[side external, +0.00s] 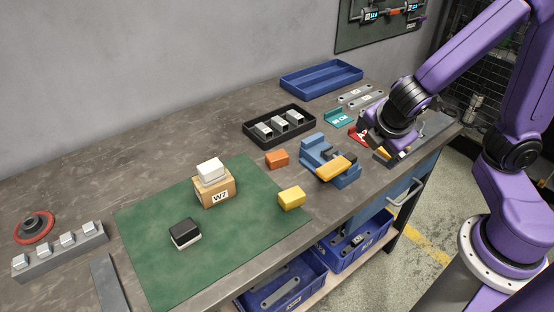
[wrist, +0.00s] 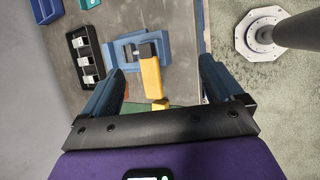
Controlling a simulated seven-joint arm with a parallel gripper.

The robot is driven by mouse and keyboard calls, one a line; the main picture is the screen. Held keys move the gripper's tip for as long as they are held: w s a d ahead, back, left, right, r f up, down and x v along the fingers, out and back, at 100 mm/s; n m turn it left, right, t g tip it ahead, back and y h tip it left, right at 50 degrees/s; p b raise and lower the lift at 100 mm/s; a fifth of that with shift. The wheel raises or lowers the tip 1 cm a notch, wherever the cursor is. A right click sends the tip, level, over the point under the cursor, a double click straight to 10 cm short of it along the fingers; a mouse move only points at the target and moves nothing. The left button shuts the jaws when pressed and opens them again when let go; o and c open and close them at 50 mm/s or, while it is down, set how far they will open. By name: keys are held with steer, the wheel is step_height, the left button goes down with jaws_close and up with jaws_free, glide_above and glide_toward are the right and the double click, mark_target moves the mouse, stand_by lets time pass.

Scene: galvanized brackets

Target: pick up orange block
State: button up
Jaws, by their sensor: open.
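The orange block (side external: 277,158) lies on the grey bench beside the back right edge of the green mat (side external: 150,215), left of the blue vise-like fixture (side external: 318,152). My gripper (side external: 378,142) is to the right of the block and the fixture, above the right part of the bench. In the wrist view my gripper (wrist: 161,68) has its two blue fingers wide apart with nothing held between them. The fixture (wrist: 125,50) and its yellow bar (wrist: 151,75) show beyond the fingers.
A yellow block (side external: 291,198), a black-and-white block (side external: 186,233) and a cardboard box (side external: 214,190) with a white block (side external: 210,170) on top stand on the mat. A black tray (side external: 262,143) of metal parts and a blue tray (side external: 322,92) lie behind. Bare bench shows left of them.

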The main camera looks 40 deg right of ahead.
steer(key=w+a+f+n+t+h, duration=0.25)
steer(key=w+n+t, duration=0.4)
steer(key=w, duration=0.85)
steer(key=n+t+y, duration=0.2)
steer(key=n+y, duration=0.2)
steer(key=n, duration=0.6)
glide_above(276, 153)
steer(key=s, duration=0.3)
step_height(276, 153, down, 7)
steer(key=shift+s+a+f, duration=0.1)
steer(key=shift+a+f, duration=0.1)
steer(key=shift+f, duration=1.25)
steer(key=shift+s+a+f, duration=0.1)
steer(key=shift+a+f, duration=0.05)
steer(key=shift+f, duration=1.25)
steer(key=shift+w+f, duration=0.2)
steer(key=shift+f, duration=0.15)
steer(key=shift+x, duration=2.35)
steer(key=shift+r, duration=0.1)
steer(key=shift+c, duration=0.3)
steer(key=c, duration=1.1)
steer(key=shift+r+t, duration=0.1)
steer(key=shift+t, duration=0.15)
